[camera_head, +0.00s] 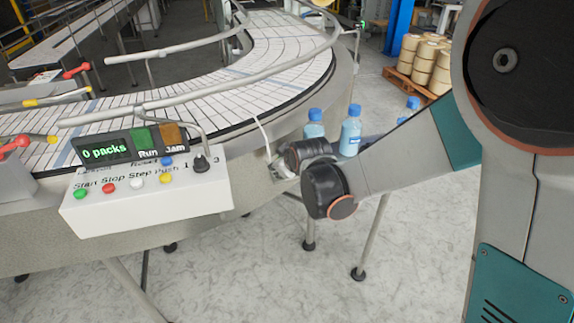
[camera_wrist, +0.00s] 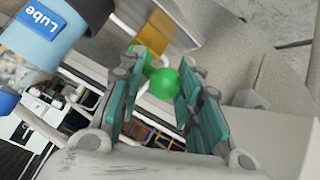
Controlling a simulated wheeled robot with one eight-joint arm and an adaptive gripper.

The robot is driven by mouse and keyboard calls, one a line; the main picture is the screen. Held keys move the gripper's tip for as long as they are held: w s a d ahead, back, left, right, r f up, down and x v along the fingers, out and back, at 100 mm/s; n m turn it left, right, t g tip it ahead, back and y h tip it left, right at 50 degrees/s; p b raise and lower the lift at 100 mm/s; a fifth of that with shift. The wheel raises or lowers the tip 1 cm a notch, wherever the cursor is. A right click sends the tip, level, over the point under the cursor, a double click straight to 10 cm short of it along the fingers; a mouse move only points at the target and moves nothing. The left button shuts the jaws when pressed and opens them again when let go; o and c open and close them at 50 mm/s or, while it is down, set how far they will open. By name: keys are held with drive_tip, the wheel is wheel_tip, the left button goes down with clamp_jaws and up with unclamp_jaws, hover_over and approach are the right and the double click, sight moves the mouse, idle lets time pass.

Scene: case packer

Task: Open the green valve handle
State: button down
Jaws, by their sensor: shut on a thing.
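The green valve handle shows in the wrist view as a round green knob (camera_wrist: 163,84), with more green on a stem just behind it. My gripper (camera_wrist: 165,72) has its teal-padded fingers on either side of the knob and is shut on it. In the head view my gripper (camera_head: 284,165) is at the outer side of the curved conveyor, right of the control box. The handle cannot be made out there, hidden by my wrist and fingers.
A control box (camera_head: 150,207) with buttons and a "0 packs" display stands left of my gripper. Blue-capped bottles (camera_head: 350,132) stand close behind my wrist; a "Lube" container (camera_wrist: 48,32) is near my fingers. The conveyor (camera_head: 270,85) curves behind. The floor in front is clear.

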drive_tip(key=a+m+h, duration=0.2)
drive_tip(key=m, duration=0.1)
drive_tip(key=shift+w+a+t+h+b, duration=0.15)
drive_tip(key=shift+t+h+b, duration=0.15)
drive_tip(key=shift+w+a+r+m+g+h, duration=0.15)
drive_tip(key=shift+w+a+m+h, duration=0.3)
drive_tip(key=shift+m+h, duration=0.6)
drive_tip(key=shift+w+a+f+m+g+h, duration=0.1)
drive_tip(key=shift+w+a+m+g+h, duration=0.2)
drive_tip(key=shift+a+m+h, duration=0.7)
drive_tip(key=shift+w+r+m+g+h, duration=0.15)
drive_tip(key=shift+w+m+h, duration=0.4)
drive_tip(key=shift+m, duration=0.9)
drive_tip(key=shift+f, duration=0.1)
drive_tip(key=c, duration=1.5)
unclamp_jaws()
drive_tip(key=o, duration=0.4)
drive_tip(key=shift+w+f, duration=0.1)
drive_tip(key=shift+f, duration=0.05)
